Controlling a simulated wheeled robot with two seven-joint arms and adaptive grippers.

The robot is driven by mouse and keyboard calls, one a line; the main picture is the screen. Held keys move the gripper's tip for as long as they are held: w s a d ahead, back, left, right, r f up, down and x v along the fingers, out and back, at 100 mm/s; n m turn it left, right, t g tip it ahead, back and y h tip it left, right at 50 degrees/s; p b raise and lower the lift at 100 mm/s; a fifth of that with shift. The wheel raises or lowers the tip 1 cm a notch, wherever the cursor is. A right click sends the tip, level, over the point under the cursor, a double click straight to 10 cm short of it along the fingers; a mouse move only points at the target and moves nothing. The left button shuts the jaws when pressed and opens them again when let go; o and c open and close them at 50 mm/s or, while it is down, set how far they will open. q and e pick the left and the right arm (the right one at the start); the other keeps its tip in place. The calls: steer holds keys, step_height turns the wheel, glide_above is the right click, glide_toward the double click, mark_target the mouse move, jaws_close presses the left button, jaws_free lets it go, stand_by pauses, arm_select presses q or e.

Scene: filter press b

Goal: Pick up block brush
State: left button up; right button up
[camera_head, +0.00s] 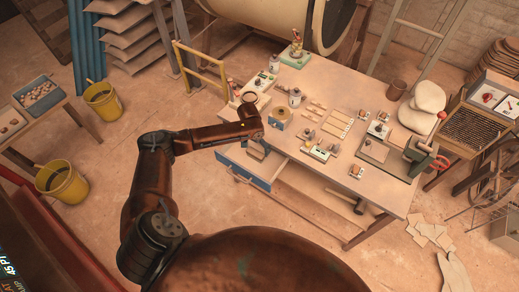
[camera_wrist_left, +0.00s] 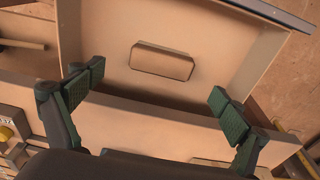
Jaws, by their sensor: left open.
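A tan rounded block, which looks like the block brush (camera_wrist_left: 162,61), lies in the open drawer (camera_wrist_left: 270,55) in the left wrist view. Its bristles are not visible. The block also shows in the head view (camera_head: 256,150), inside the blue-fronted drawer (camera_head: 247,170) under the table. My left gripper (camera_wrist_left: 156,88) is open, its green-padded fingers wide apart. In the wrist view the block appears beyond and between the fingertips, with nothing held. In the head view my left arm reaches to the table's left edge above the drawer; its fingers are hard to make out. My right gripper is not in view.
The worktable (camera_head: 330,82) carries jars, tins, small blocks, strips and a press at its right end. A hammer (camera_head: 359,206) lies below. Yellow buckets (camera_head: 103,101) stand on the floor at the left. The floor in front of the drawer is clear.

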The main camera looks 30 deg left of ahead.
mark_target(255, 153)
arm_select(q)
steer(key=shift+f, duration=0.85)
steer(key=shift+w+a+f, duration=0.1)
steer(key=shift+w+f, duration=0.05)
steer(key=shift+f, duration=0.7)
steer(key=f, duration=0.2)
steer(key=f+b, duration=0.1)
steer(key=shift+w+f, duration=0.25)
steer(key=shift+w, duration=0.05)
steer(key=shift+f, duration=0.2)
steer(key=shift+w, duration=0.1)
steer(key=c, duration=1.3)
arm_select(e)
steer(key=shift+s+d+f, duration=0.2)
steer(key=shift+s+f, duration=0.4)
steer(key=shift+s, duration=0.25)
